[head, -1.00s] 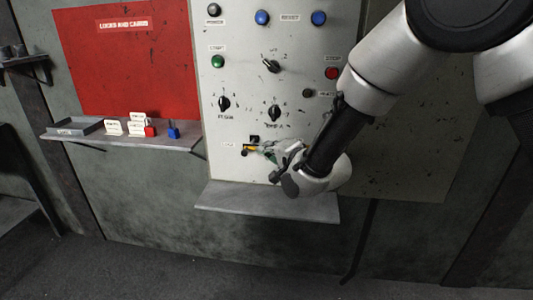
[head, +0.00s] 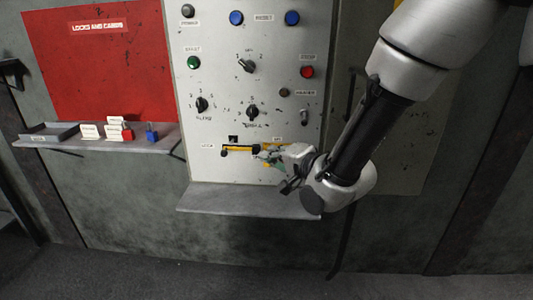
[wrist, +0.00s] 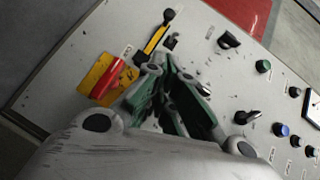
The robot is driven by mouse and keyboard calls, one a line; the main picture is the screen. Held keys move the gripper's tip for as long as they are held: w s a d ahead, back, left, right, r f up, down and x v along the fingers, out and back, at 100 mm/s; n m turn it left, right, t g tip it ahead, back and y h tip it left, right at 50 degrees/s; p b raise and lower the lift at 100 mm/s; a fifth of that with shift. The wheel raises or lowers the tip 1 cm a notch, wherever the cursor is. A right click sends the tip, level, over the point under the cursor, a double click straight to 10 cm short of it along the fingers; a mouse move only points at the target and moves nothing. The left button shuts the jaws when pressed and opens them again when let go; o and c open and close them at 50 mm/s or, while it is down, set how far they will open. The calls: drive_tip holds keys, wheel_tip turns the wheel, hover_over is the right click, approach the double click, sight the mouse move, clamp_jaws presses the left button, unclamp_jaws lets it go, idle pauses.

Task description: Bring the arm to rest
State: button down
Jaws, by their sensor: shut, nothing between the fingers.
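My gripper (head: 268,158) is in front of the lower part of a pale control panel (head: 230,110) in the head view, at the right end of a yellow strip (head: 238,149). In the wrist view my gripper (wrist: 172,78), with green-padded fingers, is shut and holds nothing. That view shows a yellow-and-black slide (wrist: 156,38) just beyond the fingertips and a red handle (wrist: 110,78) on a yellow plate (wrist: 92,76) to their left. I cannot tell whether the fingers touch the panel. My arm comes down from the upper right.
The panel carries a green button (head: 193,62), a red button (head: 307,71), blue buttons and black knobs. A grey ledge (head: 240,200) juts out below my gripper. A side shelf (head: 160,145) at left holds small tags and locks under a red board (head: 85,70).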

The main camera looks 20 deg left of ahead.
idle(0.4)
drive_tip(key=s+d+f+n+g+h, duration=0.3)
drive_tip(key=d+f+n+h, duration=0.15)
drive_tip(key=f, duration=0.45)
drive_tip(key=s+d+f+n+g+h, duration=0.2)
drive_tip(key=d+n+h, duration=0.2)
drive_tip(key=d, duration=0.5)
drive_tip(key=s+d+r+m+h, duration=0.1)
drive_tip(key=s+d+r, duration=0.3)
drive_tip(key=d, duration=1)
drive_tip(key=s+d+r+m+h, duration=0.2)
drive_tip(key=s+d+r, duration=0.2)
drive_tip(key=d+r, duration=0.6)
drive_tip(key=s+d+r+m+t+h, duration=0.1)
drive_tip(key=s+d+r, duration=0.4)
drive_tip(key=d, duration=1.3)
drive_tip(key=shift+r, duration=0.95)
